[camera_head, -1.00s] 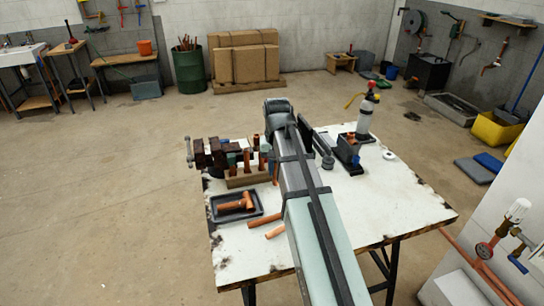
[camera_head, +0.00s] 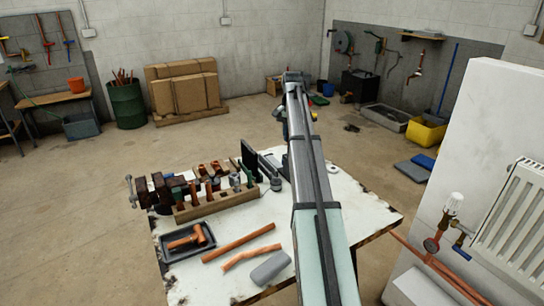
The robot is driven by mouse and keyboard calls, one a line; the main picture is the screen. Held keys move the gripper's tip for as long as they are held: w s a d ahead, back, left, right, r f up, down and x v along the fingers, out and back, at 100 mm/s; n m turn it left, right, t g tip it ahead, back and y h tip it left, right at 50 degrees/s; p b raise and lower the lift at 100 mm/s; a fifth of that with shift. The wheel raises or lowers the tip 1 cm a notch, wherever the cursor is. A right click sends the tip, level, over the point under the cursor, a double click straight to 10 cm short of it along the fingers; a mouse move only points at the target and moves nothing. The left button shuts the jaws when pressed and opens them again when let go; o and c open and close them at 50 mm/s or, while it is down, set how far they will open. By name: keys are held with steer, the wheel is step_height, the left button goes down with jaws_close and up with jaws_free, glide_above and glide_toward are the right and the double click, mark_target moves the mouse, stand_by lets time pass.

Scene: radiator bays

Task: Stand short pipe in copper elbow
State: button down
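Several upright copper pieces stand in a long wooden rack (camera_head: 218,208) on the left of the table. I cannot tell which of them is the short pipe. A copper fitting (camera_head: 186,240) lies in a black tray (camera_head: 205,247) in front of the rack; its shape is too small to name as the elbow for certain. Two copper pipes lie loose on the white tabletop: a straight one (camera_head: 238,242) and a slightly bent one (camera_head: 251,256). My arm stretches away over the right of the table, and its far end hides my gripper.
A dark vise (camera_head: 160,193) sits at the table's left edge. A black upright plate (camera_head: 248,158) stands behind the rack. A grey rounded object (camera_head: 270,268) lies near the front. A white wall panel with a radiator (camera_head: 515,225) and valve pipework (camera_head: 440,235) is at right.

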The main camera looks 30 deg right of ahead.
steer(key=w+d+r+m, duration=0.2)
steer(key=w+d+m, duration=0.1)
steer(key=m, duration=0.3)
steer(key=shift+w+d+m, duration=0.4)
steer(key=shift+d, duration=0.45)
steer(key=shift+f, duration=2.25)
steer(key=shift+f, duration=0.5)
steer(key=shift+f, duration=0.45)
steer(key=shift+f, duration=0.1)
steer(key=shift+f, duration=0.6)
